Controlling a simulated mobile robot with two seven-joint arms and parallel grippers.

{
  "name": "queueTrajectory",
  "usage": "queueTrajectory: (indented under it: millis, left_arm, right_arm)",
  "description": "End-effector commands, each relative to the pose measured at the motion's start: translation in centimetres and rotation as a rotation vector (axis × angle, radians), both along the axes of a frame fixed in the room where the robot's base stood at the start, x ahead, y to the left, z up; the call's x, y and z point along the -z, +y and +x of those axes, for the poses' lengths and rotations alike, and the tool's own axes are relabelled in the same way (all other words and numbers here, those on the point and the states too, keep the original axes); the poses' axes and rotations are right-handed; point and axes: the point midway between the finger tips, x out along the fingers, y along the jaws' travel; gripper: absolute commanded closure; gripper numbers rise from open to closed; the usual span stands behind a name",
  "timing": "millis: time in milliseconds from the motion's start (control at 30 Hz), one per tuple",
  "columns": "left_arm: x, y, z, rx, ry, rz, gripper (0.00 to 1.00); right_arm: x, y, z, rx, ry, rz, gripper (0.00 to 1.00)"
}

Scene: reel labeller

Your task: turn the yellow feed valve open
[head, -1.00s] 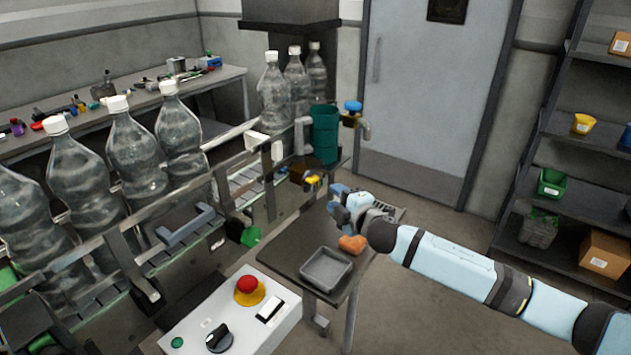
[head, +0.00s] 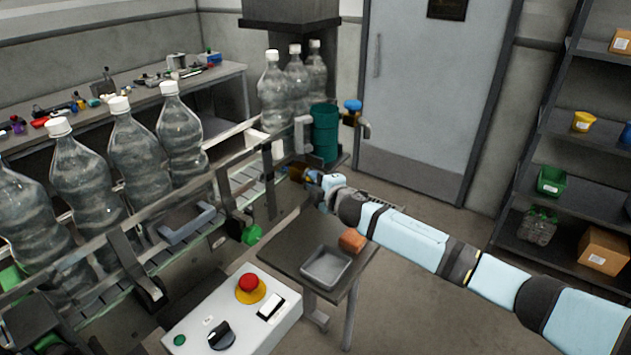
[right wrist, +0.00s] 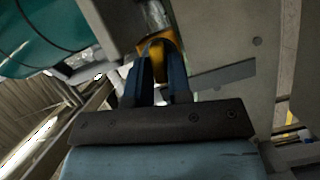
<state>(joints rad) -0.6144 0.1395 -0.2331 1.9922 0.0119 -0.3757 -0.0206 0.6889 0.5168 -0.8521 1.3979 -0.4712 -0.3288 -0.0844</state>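The yellow feed valve (right wrist: 157,46) shows in the right wrist view, straight ahead between and just beyond my blue fingertips. In the head view it is mostly hidden by my right gripper (head: 314,178), at the far end of the conveyor below the green drum. In the right wrist view the fingers of my right gripper (right wrist: 161,66) stand close together, one on each side of the valve's yellow handle, and appear closed on it. The handle's exact angle is hard to tell. My left gripper is not in view.
A green drum (head: 325,133) and a blue-topped tap (head: 354,106) stand close by the valve. A conveyor with several bottles (head: 138,145) runs along the left.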

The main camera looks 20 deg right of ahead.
Motion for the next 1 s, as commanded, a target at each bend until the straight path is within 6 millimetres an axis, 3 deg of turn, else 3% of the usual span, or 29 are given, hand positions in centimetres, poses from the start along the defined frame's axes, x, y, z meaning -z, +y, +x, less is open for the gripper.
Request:
queueTrajectory:
  millis: [33, 67, 233, 533, 867, 900, 1000]
  left_arm:
    - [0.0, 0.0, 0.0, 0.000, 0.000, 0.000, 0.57]
    - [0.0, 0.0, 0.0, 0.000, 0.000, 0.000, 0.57]
    - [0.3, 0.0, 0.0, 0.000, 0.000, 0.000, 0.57]
    - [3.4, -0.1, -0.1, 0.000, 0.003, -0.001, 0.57]
    - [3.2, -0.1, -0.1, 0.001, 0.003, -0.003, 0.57]
    - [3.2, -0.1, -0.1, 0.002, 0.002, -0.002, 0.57]
    - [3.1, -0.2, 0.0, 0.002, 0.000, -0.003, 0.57]
  right_arm:
    - [0.0, 0.0, 0.0, 0.000, 0.000, 0.000, 0.93]
    - [0.0, 0.0, 0.0, 0.000, 0.000, 0.000, 1.00]
    - [0.2, 0.0, 0.0, 0.000, -0.005, -0.006, 1.00]
    - [0.6, 0.0, 0.0, 0.001, -0.121, -0.154, 1.00]
    - [0.2, 0.0, 0.0, 0.001, -0.134, -0.174, 1.00]
    - [0.3, 0.0, 0.0, 0.001, -0.134, -0.174, 0.79]
    - [0.2, 0.0, 0.0, 0.001, -0.134, -0.173, 0.61]
